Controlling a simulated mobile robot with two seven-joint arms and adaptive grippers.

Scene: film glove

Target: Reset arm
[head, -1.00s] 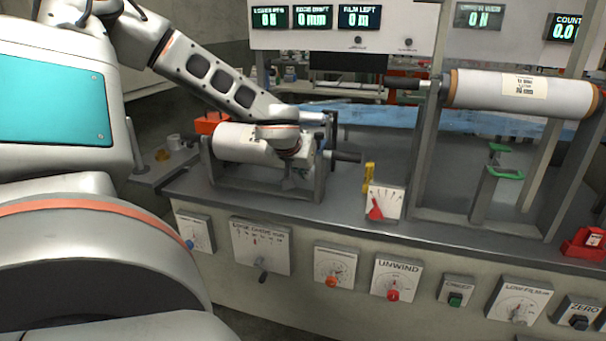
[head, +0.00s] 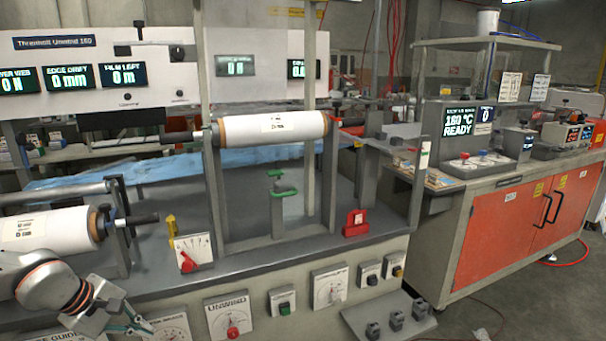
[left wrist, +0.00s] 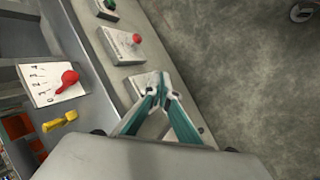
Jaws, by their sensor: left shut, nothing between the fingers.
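My left gripper (head: 140,328) is low at the left of the head view, in front of the machine's front panel by the gauge plates. Its teal fingers are together and empty. In the left wrist view the fingertips of the left gripper (left wrist: 160,92) meet over a white dial plate (left wrist: 146,84); I cannot tell if they touch it. My left arm (head: 48,285) comes in from the lower left, below a white film roll (head: 45,232). My right gripper is not in view.
The machine bench (head: 175,270) carries a second film roll (head: 272,127), a red-lever plate (head: 192,255) and a red block (head: 355,222). A pedal board (head: 388,318) sits low at the front. A red-doored cabinet (head: 500,232) stands right. Open floor shows at the lower right.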

